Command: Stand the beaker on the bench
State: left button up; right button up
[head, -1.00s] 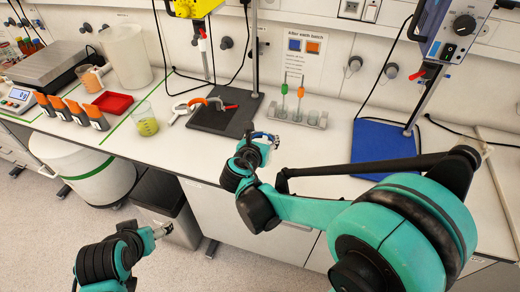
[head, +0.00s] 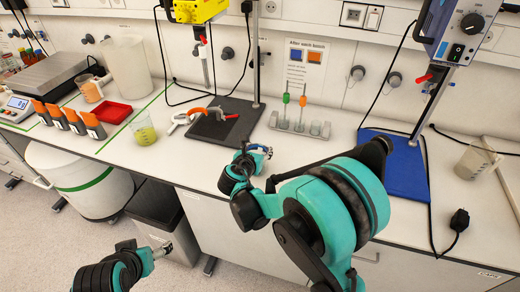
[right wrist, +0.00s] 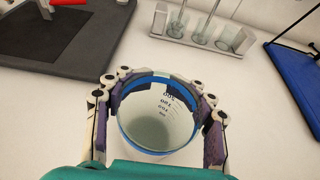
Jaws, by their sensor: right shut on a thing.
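In the right wrist view, a clear beaker (right wrist: 158,125) with a blue rim and printed graduations is between the fingers of my right gripper (right wrist: 160,105). I look down into its mouth, and it appears empty. In the head view, my right gripper (head: 260,153) is over the front part of the white bench (head: 310,153), and the beaker is mostly hidden by it. I cannot tell whether its base touches the bench. My left gripper (head: 162,249) is low, in front of the bench, and too small to read.
A beaker of yellow liquid (head: 144,132) is left; another beaker (head: 476,160) is right. Bare bench lies around my right gripper.

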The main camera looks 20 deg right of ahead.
jog(key=shift+f, duration=0.25)
jog(key=o, duration=1.3)
jog(key=shift+r, duration=0.1)
jog(key=shift+o, duration=0.2)
